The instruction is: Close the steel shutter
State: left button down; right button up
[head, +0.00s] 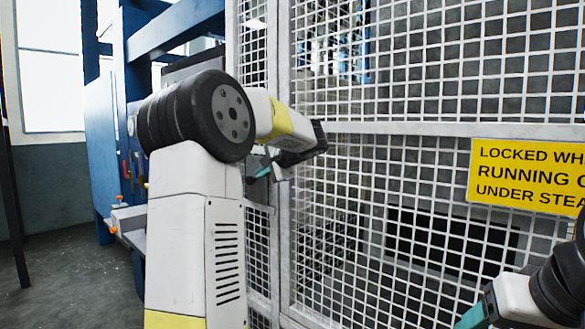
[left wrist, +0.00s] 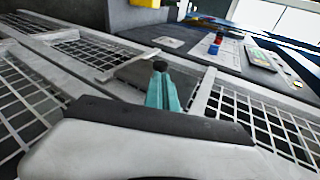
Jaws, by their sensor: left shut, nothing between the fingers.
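The likely shutter is a white steel mesh panel (head: 430,130) in a pale frame, filling the right half of the head view. Whether it is fully closed I cannot tell. My left gripper (head: 262,172) is at the panel's left frame post, partly hidden by my own arm. In the left wrist view its teal fingers (left wrist: 163,92) are shut and empty, with a dark round knob (left wrist: 160,65) just beyond their tips. I cannot tell whether they touch it. Part of my right gripper (head: 473,315) shows at the lower right; its jaws are not clear.
A yellow warning sign (head: 527,172) is on the mesh. A dark opening (head: 450,240) shows behind it. A blue machine frame (head: 107,150) stands to the left. A control panel (left wrist: 262,60) with buttons shows in the left wrist view. Bare floor (head: 65,270) lies at lower left.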

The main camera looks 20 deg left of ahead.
aim_at(251, 179)
pick_arm(q)
jog(key=x, duration=0.4)
jog(key=shift+a+f, duration=0.1)
jog(key=shift+a, duration=0.1)
jog(key=w+a, duration=0.3)
jog(key=a, duration=0.5)
jog(key=shift+w+a, duration=0.2)
